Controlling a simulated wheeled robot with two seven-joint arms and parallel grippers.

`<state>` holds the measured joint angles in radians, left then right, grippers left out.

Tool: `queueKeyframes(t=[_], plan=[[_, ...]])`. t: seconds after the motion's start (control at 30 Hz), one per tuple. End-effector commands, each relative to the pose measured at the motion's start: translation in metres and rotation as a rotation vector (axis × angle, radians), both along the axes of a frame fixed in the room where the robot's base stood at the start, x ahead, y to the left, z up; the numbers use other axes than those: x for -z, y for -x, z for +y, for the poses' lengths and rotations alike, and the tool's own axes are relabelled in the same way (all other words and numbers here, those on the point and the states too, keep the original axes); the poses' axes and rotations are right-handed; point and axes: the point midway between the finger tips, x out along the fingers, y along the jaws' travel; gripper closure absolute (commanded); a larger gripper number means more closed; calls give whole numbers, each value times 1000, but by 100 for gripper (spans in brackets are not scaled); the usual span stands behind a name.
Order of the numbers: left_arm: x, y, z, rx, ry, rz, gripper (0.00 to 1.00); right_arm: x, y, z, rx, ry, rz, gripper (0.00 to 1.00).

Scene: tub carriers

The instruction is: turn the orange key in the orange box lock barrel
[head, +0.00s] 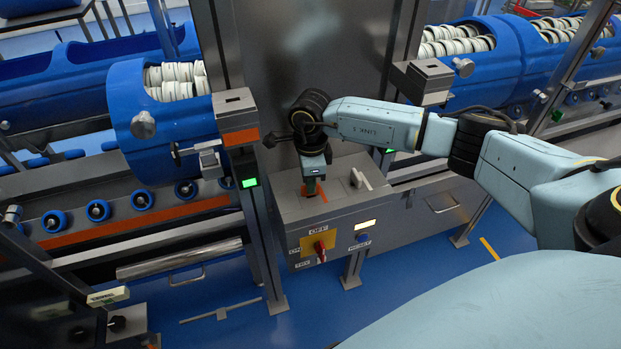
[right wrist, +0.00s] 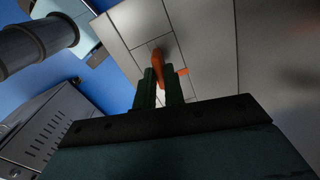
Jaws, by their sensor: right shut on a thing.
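The orange key (right wrist: 158,62) shows in the right wrist view between and just beyond my right gripper's fingers (right wrist: 160,92). In the head view my right gripper (head: 313,190) points down over the grey control box's top, shut on the key. Only a bit of orange (head: 304,190) shows beside the fingers there; the key's lower end is hard to make out. The orange box lock (head: 238,137) is a grey block with an orange band on the post left of my gripper. A dark slot shows in its top. The key is apart from it. My left gripper is not in view.
The control box (head: 294,211) has a red switch (head: 320,251) on a yellow plate and a blue button (head: 362,237). A white key (head: 360,180) stands on its top, right of my gripper. Another lock block (head: 428,75) is on the right post. Blue tubs (head: 130,105) flank the posts.

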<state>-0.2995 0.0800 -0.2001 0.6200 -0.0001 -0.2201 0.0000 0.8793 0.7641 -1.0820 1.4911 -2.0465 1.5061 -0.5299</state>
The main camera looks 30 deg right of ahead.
Motion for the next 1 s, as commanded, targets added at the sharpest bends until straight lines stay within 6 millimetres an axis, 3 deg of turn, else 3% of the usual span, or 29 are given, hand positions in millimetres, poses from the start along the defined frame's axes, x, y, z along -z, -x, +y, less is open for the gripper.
queueKeyframes(t=[0.37, 0.7, 0.97, 1.0], plan=[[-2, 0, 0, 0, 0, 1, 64, 0, 0, -1, 81, -1, -1, 100], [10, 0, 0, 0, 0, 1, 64, 1, 0, -1, -69, 0, -1, 100], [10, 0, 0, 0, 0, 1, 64, 0, 0, 0, -84, 0, 0, 100], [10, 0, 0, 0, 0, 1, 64, 0, 0, 0, -84, 0, 0, 84]])
